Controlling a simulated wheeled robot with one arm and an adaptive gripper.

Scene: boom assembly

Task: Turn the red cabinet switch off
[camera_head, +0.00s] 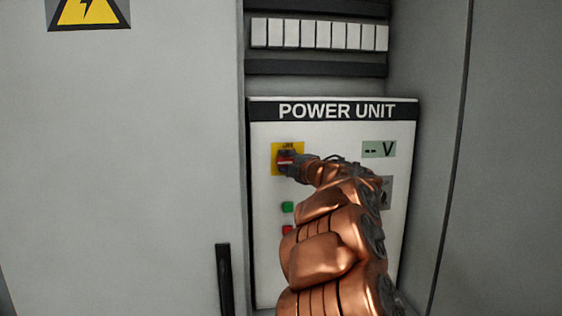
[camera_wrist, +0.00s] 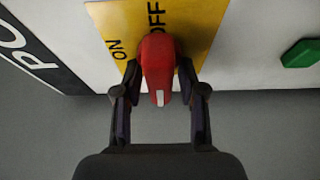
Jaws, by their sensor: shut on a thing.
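The red switch (camera_head: 285,157) sits on a yellow plate (camera_head: 277,170) at the upper left of the white power unit panel (camera_head: 265,240). In the wrist view the red switch (camera_wrist: 158,60) stands between my gripper's two fingers, its white mark facing the camera. The yellow plate (camera_wrist: 200,20) shows the words ON and OFF beside and behind it. My gripper (camera_wrist: 160,90) is shut on the switch, one dark finger on each side. In the head view my gripper (camera_head: 291,163) partly covers the switch. I cannot tell its exact angle.
A display (camera_head: 379,149) on the panel reads "-- V". A green button (camera_head: 288,207) and a red button (camera_head: 288,230) lie below the switch. A grey cabinet panel (camera_head: 130,160) with a black handle (camera_head: 225,280) stands at left. White breakers (camera_head: 320,36) line the top.

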